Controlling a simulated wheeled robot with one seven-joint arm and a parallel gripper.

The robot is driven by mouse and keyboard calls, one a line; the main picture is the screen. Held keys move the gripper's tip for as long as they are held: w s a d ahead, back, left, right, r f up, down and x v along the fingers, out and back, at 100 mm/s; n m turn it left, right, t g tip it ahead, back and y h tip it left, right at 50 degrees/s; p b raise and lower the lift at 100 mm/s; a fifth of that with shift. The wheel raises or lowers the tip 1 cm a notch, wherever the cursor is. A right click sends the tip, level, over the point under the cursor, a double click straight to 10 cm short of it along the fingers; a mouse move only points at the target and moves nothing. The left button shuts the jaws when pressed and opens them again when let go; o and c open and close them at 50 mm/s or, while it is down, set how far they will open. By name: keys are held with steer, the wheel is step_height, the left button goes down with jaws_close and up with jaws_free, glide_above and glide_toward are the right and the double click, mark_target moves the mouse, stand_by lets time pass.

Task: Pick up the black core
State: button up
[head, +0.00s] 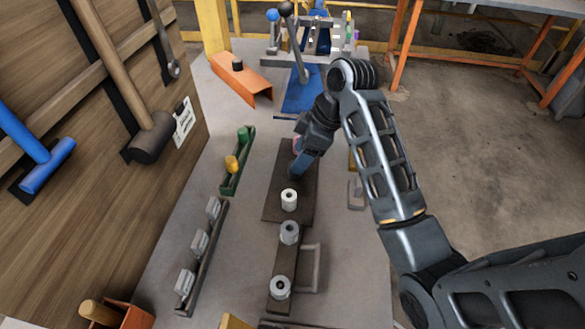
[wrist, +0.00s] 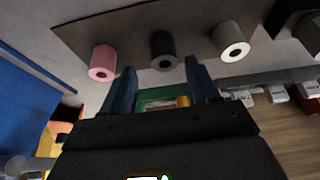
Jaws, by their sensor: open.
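Whether the fingers overlap the core in depth I cannot tell. In the head view my gripper (head: 302,164) is over the board, beyond the white core (head: 289,199), and I cannot make out the black core there.
Two grey hollow pieces (head: 289,233) stand on a dark strip nearer the camera. A green rack (head: 236,170) with a yellow and a green piece lies left, and a rack of grey blocks (head: 200,243) nearer. An orange channel (head: 240,78) and blue plate (head: 302,92) lie beyond.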

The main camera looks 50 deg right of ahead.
steer(key=x, duration=0.4)
steer(key=shift+s+a+p, duration=0.1)
steer(key=shift+a+p, duration=0.15)
steer(key=shift+p, duration=0.05)
steer(key=c, duration=1)
